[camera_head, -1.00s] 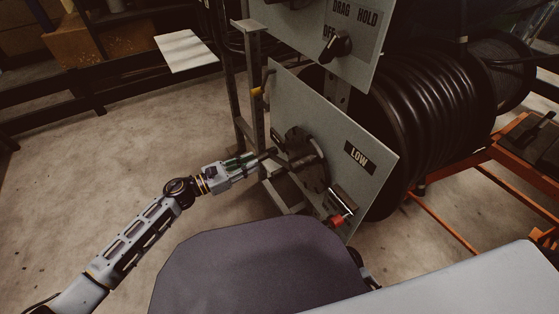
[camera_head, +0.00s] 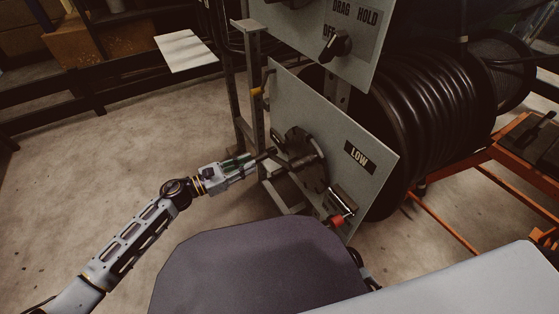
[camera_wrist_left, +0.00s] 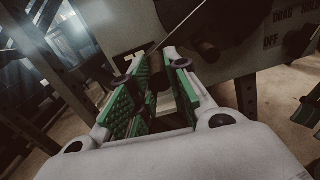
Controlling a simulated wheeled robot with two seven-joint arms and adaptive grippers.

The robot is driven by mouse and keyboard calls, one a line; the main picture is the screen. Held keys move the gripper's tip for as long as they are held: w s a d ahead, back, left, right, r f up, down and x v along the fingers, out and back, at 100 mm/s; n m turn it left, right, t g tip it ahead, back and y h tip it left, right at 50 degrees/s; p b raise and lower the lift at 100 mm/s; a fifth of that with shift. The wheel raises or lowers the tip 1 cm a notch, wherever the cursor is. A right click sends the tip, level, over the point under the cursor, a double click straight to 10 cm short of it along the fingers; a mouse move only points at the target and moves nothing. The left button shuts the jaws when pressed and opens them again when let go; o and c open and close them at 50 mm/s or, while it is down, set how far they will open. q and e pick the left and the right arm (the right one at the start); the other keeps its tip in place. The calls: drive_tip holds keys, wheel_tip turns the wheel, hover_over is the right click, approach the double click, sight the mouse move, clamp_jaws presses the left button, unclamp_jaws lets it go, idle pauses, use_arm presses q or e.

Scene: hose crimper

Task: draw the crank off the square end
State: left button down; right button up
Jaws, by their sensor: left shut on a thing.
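My left gripper (camera_head: 256,160) reaches in from the left and is shut on the crank's dark handle (camera_head: 267,153). The handle also shows between the green-padded fingers in the left wrist view (camera_wrist_left: 158,76). The handle points toward a dark round disc (camera_head: 313,165) on the lower grey panel marked LOW (camera_head: 365,185). The square end cannot be made out, so I cannot tell whether the crank is still on it. My right gripper is not in view.
A red-tipped part (camera_head: 337,220) sits low on the panel. An upper panel (camera_head: 350,30) carries a black selector knob (camera_head: 337,45). A metal post (camera_head: 254,85) stands left of the panels. A black hose reel (camera_head: 430,120) is behind. The floor at left is clear.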

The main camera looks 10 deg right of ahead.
use_arm(q)
drive_tip(key=shift+s+a+f+b, duration=0.2)
drive_tip(key=shift+a+f, duration=0.15)
drive_tip(key=shift+a, duration=0.45)
drive_tip(key=shift+s+a+f+b, duration=0.1)
drive_tip(key=shift+s+a+f, duration=0.15)
drive_tip(key=shift+a, duration=0.55)
drive_tip(key=shift+a+r, duration=0.2)
drive_tip(key=c, duration=1.7)
unclamp_jaws()
drive_tip(key=shift+d, duration=0.15)
drive_tip(key=shift+v, duration=6)
drive_tip(key=shift+r, duration=0.2)
